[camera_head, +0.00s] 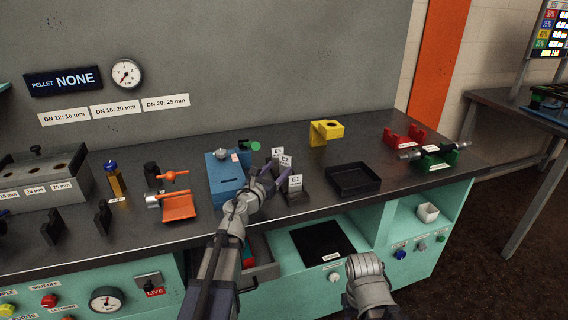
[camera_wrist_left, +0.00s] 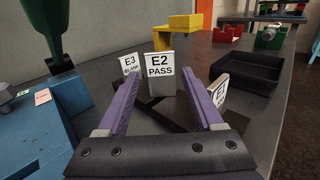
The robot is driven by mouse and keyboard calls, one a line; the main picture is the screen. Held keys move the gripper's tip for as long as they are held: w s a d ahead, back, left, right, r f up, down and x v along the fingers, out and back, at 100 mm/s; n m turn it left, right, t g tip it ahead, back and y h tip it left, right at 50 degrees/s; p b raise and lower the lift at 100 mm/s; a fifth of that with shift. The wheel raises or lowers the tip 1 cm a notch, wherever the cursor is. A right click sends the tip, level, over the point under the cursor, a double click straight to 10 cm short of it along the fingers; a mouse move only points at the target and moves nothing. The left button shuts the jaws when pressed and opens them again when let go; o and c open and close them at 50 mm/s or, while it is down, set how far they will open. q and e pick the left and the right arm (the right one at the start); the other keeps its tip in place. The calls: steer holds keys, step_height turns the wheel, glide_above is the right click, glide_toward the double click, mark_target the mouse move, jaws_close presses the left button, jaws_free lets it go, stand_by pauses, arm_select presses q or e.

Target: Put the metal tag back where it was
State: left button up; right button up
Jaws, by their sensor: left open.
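My left gripper (camera_head: 277,171) is over the bench, right of the blue box (camera_head: 226,178), among the small labelled stands. In the left wrist view its two purple fingers (camera_wrist_left: 163,84) are open with nothing held between them. The stand marked E2 PASS (camera_wrist_left: 161,67) is upright just beyond the gap. The E3 BLANK stand (camera_wrist_left: 129,66) is behind the left finger, and another labelled stand (camera_wrist_left: 219,90) is beside the right finger. The E1 stand (camera_head: 295,185) is nearest in the head view. I cannot make out which piece is the metal tag. My right gripper's fingers are not visible.
A black tray (camera_head: 353,180) lies right of the stands, with a yellow bracket (camera_head: 326,131) behind. Red (camera_head: 404,137) and green (camera_head: 436,158) holders are at the far right. An orange holder (camera_head: 178,205) is left of the blue box. Bare bench lies around the tray.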

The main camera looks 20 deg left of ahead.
arm_select(q)
steer(key=s, duration=0.4)
steer(key=s+a, duration=0.1)
steer(key=s, duration=0.1)
stand_by(0.5)
